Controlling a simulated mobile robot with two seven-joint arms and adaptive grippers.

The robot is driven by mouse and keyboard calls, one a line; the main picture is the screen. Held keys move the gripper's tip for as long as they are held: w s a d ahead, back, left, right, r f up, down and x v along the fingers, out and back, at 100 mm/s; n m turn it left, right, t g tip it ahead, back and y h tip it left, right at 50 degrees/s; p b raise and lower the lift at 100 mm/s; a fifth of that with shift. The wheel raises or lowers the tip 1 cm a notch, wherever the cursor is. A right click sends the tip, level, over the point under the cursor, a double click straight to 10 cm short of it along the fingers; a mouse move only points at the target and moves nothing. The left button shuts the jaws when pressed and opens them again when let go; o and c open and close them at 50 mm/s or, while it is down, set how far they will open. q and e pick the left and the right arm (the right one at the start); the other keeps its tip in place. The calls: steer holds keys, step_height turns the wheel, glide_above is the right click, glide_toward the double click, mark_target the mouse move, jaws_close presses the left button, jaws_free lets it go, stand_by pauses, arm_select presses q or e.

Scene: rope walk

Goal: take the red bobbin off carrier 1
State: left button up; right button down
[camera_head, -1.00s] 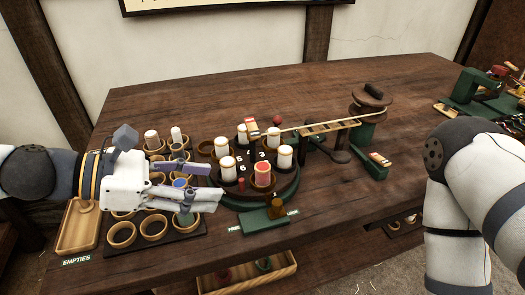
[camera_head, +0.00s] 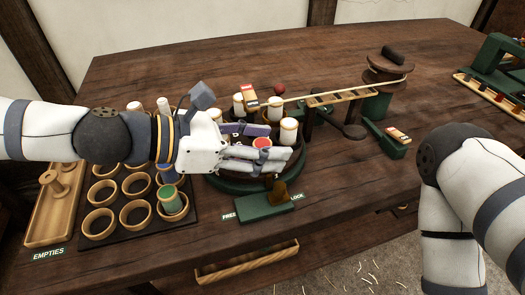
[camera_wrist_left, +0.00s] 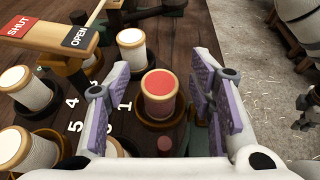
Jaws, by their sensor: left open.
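My left gripper (camera_wrist_left: 162,82) is open, with one purple-padded finger on each side of the bobbin and a gap to both. In the head view the red top (camera_head: 262,143) shows between the fingers of the left gripper (camera_head: 268,146), which hide most of the carrier plate. My right arm is at the right edge of the head view; its gripper is out of view.
White bobbins (camera_head: 289,130) stand around the round carrier plate. A green block with a wooden lever (camera_head: 280,191) is in front, marked FREE and LOCK. A rack of wooden cups (camera_head: 136,214), one holding a green bobbin (camera_head: 171,201), and the empties tray (camera_head: 43,230) are at left.

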arm_select(q)
steer(key=c, duration=1.1)
steer(key=shift+r, duration=0.1)
